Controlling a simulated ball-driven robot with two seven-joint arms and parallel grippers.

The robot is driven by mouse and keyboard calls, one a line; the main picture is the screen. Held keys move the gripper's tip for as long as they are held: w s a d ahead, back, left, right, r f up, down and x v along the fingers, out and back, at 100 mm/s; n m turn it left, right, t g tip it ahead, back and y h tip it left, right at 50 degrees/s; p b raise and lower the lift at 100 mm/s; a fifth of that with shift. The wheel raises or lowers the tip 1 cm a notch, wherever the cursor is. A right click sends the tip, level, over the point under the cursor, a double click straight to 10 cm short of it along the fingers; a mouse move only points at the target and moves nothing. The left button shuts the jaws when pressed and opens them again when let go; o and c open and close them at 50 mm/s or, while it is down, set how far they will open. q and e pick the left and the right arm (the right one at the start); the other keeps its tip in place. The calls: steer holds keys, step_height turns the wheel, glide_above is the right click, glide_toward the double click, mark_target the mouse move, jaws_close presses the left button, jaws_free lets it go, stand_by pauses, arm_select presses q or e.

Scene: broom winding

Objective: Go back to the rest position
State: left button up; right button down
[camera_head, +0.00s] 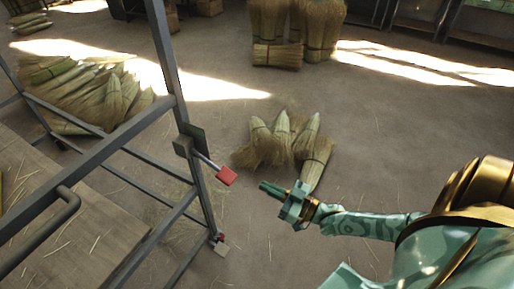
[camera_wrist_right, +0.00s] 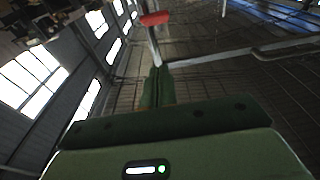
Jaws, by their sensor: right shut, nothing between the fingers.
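My right gripper (camera_head: 272,189) reaches in from the right in the head view, its fingers shut and empty. My left gripper is in neither view.
The dark metal frame (camera_head: 172,70) stands at the left beside a wooden board (camera_head: 60,235). Broom heads (camera_head: 311,140) lie on the floor behind my gripper. A larger pile (camera_head: 70,90) lies at the left, and upright bundles (camera_head: 290,25) stand at the back. Floor between is clear.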

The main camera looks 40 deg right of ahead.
steer(key=shift+s+d+f, duration=0.1)
steer(key=shift+s, duration=0.15)
stand_by(0.4)
steer(key=s+d+f+g+h, duration=0.2)
steer(key=s+f+g, duration=0.15)
steer(key=f, duration=0.45)
steer(key=s+d+f+g+h+p, duration=0.1)
steer(key=s+d+f+g+h, duration=0.2)
steer(key=s+f, duration=0.35)
steer(key=s+d+f+g+h, duration=0.2)
steer(key=s+f+g, duration=0.1)
steer(key=f, duration=0.7)
steer(key=s+a+f+g+h+p, duration=0.1)
steer(key=s+a+f+g, duration=0.15)
steer(key=s, duration=0.65)
steer(key=s+a+f+g, duration=0.2)
steer(key=s+a+f, duration=0.1)
steer(key=s, duration=0.5)
steer(key=s+a+f+g+h+p, duration=0.1)
steer(key=s+a+f+g, duration=0.2)
steer(key=s, duration=0.6)
steer(key=s+a+y, duration=0.1)
steer(key=s+a, duration=0.4)
steer(key=a, duration=0.2)
steer(key=shift+m+g+p, duration=0.3)
steer(key=shift+m+g, duration=0.1)
